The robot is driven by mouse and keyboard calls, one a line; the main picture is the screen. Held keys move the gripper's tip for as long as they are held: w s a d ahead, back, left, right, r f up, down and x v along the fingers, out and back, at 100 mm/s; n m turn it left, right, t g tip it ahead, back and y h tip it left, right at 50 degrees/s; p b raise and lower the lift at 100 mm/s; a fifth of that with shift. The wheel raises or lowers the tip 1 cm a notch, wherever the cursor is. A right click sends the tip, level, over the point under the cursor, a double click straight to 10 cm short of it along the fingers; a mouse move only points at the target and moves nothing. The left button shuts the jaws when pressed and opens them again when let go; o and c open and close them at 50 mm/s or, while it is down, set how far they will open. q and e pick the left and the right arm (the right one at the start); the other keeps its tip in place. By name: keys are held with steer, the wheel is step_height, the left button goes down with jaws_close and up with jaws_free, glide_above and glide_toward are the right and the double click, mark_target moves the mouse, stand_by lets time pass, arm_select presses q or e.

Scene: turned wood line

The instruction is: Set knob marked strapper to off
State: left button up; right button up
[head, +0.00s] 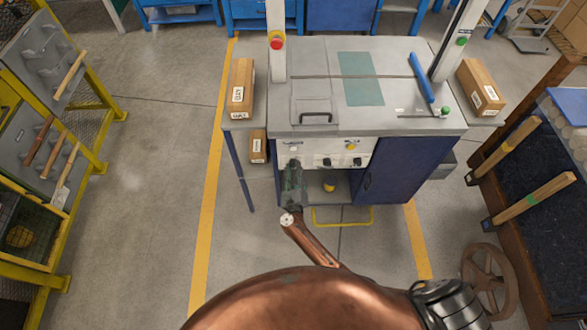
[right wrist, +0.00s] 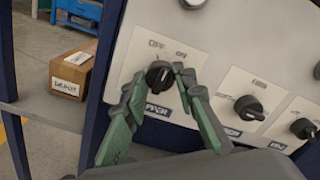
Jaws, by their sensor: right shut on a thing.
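The strapper knob (right wrist: 158,74) is a black rotary knob on a white plate in the right wrist view. The plate reads "OFF" at its upper left and another word at its upper right; the lower label, ending in "PPER", is partly covered by a finger. My right gripper (right wrist: 160,80) has its green fingers on either side of this knob and is shut on it. In the head view my right gripper (head: 291,185) is at the left end of the machine's front panel (head: 310,148) and hides that knob. My left gripper is not in view.
Two more black knobs (right wrist: 248,107) (right wrist: 303,128) sit to the right on the panel. A yellow button (head: 351,146) is above them. Cartons (head: 242,88) (head: 481,92) stand on side shelves. A yellow floor rail (head: 343,223) lies in front.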

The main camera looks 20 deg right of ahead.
steer(key=n+p, duration=0.1)
steer(key=n, duration=0.5)
steer(key=shift+n, duration=0.4)
steer(key=shift+a, duration=0.1)
steer(key=o, duration=1.2)
steer(key=shift+c, duration=0.2)
